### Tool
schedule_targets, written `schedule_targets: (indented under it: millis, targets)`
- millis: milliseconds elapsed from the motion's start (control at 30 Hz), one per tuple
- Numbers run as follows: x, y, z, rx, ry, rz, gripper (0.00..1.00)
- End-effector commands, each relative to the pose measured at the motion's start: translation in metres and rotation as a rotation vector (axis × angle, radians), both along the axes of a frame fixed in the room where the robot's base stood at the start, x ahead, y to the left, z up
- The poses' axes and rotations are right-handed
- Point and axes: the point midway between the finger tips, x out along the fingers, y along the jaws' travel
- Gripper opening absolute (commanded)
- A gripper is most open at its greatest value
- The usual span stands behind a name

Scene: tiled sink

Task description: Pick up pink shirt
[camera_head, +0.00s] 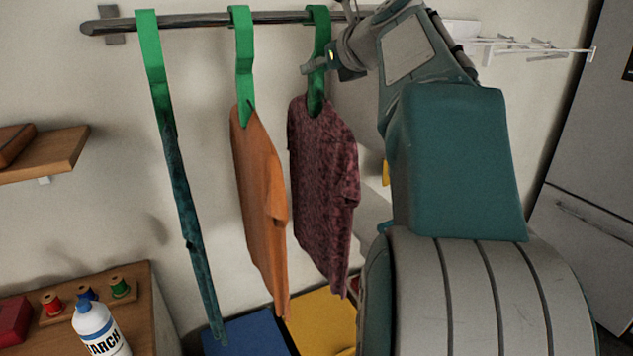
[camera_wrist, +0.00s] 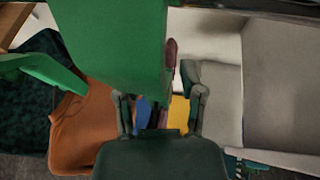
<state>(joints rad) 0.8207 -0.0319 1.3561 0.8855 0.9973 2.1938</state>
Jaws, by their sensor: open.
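The pink shirt (camera_head: 322,190), a dark mottled pink, hangs from a green hanger (camera_head: 318,35) on the rail. Only a thin strip of the shirt shows in the wrist view (camera_wrist: 171,55), mostly behind the hanger (camera_wrist: 115,45). My gripper (camera_head: 318,67) is at the lower part of this hanger, just above the shirt's collar. In the wrist view my gripper's (camera_wrist: 160,100) two fingers stand apart, with the green hanger close in front of them. I cannot tell whether the fingers touch the hanger.
An orange shirt (camera_head: 259,205) and a dark teal garment (camera_head: 185,215) hang on green hangers to the left along the rail (camera_head: 200,20). Blue (camera_head: 250,335) and yellow (camera_head: 322,315) containers lie below. A wooden cabinet (camera_head: 140,300) with a bottle (camera_head: 98,325) stands lower left.

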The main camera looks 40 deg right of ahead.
Motion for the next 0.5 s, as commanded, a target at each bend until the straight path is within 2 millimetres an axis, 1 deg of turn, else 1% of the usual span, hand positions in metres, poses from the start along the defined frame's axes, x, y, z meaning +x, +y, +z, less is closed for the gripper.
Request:
schedule_targets:
  millis: [67, 267, 367, 400, 500]
  targets:
    - [0.0042, 0.0009, -0.0012, -0.001, 0.0, 0.001, 0.51]
    - [0.0044, -0.0008, -0.0017, 0.0, -0.001, 0.0, 0.51]
    - [0.0043, -0.0008, -0.0017, 0.0, -0.001, 0.0, 0.11]
    - [0.0042, -0.0009, -0.0018, 0.0, 0.0, 0.0, 0.0]
    - [0.0042, -0.0009, -0.0018, 0.0, 0.0, 0.0, 0.0]
